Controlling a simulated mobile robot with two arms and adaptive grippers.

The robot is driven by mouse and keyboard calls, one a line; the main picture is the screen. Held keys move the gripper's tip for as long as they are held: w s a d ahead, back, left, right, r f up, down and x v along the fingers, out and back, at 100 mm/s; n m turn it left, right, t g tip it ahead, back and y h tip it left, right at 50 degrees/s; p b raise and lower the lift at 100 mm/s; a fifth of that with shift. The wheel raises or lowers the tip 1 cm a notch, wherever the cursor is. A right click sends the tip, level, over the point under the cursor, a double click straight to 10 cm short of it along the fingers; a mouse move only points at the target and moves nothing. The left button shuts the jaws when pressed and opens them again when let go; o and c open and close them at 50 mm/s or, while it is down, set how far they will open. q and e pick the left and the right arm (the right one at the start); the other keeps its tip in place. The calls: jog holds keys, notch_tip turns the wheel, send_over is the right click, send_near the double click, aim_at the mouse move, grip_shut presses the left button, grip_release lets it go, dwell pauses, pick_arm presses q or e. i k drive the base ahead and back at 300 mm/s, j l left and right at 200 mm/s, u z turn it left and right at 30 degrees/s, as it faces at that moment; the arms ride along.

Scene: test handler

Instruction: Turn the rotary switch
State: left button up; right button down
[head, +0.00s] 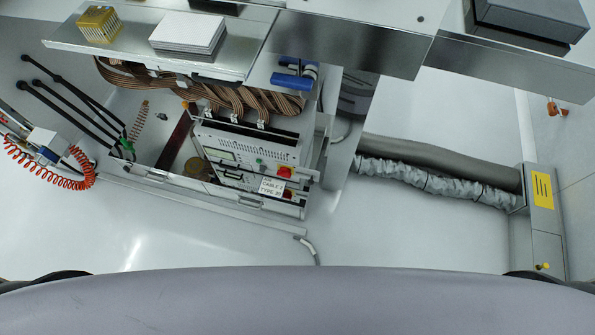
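A red rotary switch (286,172) with some yellow around it sits at the right end of the upper white panel (235,150) of a test unit, in the middle of the head view. A second, smaller reddish part (288,195) shows on the panel below it, partly behind a white label reading "CABLE 2 TYPE 30" (271,187). The switch's exact angle is too small to tell. Neither of my grippers is in view.
A metal shelf (130,55) with a gold block (99,24) and white plates (188,33) overhangs the unit. Brown cables (230,97) run behind it. A grey hose (440,182) leads right to a cabinet (540,215).

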aim_at(284, 172)
jog(key=j, duration=0.65)
jog(key=i+j, duration=0.15)
jog(key=j, duration=1.2)
jog(key=i+z, duration=0.05)
jog(key=i, duration=0.05)
